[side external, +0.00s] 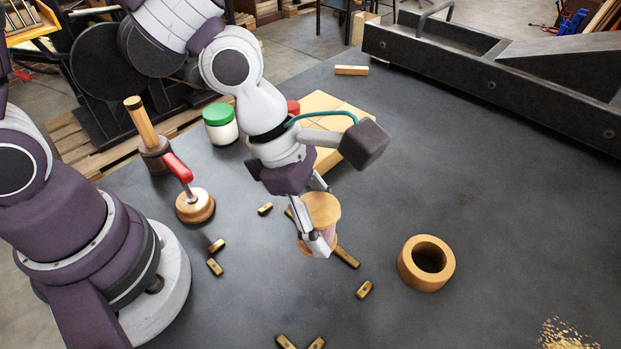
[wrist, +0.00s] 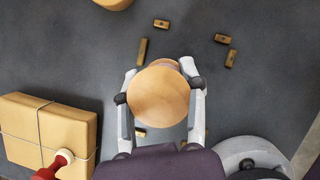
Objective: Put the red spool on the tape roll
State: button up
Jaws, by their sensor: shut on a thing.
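My gripper (side external: 318,228) is shut on a spool (side external: 321,207) with round, pale wooden ends and a dull pinkish winding, mostly hidden by the finger. In the wrist view, the spool's wooden end (wrist: 158,97) sits between my two fingers (wrist: 160,72). The spool is slightly tilted in the side view; I cannot tell how far it is above the table. The tan tape roll (side external: 426,263) lies flat to the right of my gripper, apart from it, its hole open and empty. Only its edge shows at the top of the wrist view (wrist: 113,3).
Several small brass blocks (side external: 364,290) lie scattered around the gripper. A tied cardboard parcel (side external: 325,105), a green-lidded jar (side external: 220,124), a red-handled stamp (side external: 195,206) and a wooden-handled mallet (side external: 153,148) stand behind and left. A dark metal press (side external: 490,70) borders the back right.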

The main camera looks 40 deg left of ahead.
jog(key=shift+s+d+f, duration=0.1)
jog(key=shift+s+f, duration=0.05)
jog(key=shift+s, duration=0.15)
jog(key=w+d, duration=0.3)
jog(key=w+d+f, duration=0.1)
jog(key=w+d, duration=0.2)
jog(key=w, duration=0.1)
jog(key=w+d, duration=0.4)
jog(key=shift+d+f, duration=0.1)
jog(key=shift+f, duration=0.2)
jog(key=shift+w+d+f, duration=0.15)
jog(key=shift+f, duration=1.6)
jog(key=shift+f, duration=0.1)
jog(key=o, duration=1.1)
jog(key=shift+c, duration=0.2)
